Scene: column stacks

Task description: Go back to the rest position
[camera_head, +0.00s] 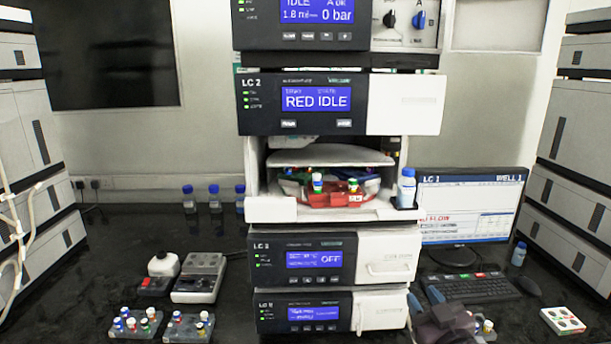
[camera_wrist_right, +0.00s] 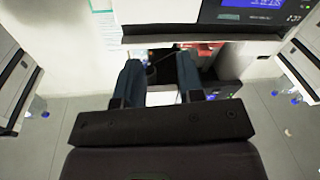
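My right gripper (camera_head: 445,322) shows as a dark, blurred shape at the bottom of the head view, right of the lowest unit of the instrument stack (camera_head: 331,309). In the right wrist view my right gripper (camera_wrist_right: 159,75) has its two dark fingers spread apart. The gap between them shows no held object. A white and dark instrument surface lies beyond the fingertips. My left gripper is in neither view.
The autosampler bay (camera_head: 335,208) is open and holds a red-fronted carousel with vials. A blue-capped bottle (camera_head: 407,188) stands on its right ledge. Vial racks (camera_head: 136,324) sit at front left. A monitor (camera_head: 467,205), keyboard (camera_head: 478,288) and small white rack (camera_head: 562,320) are at right.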

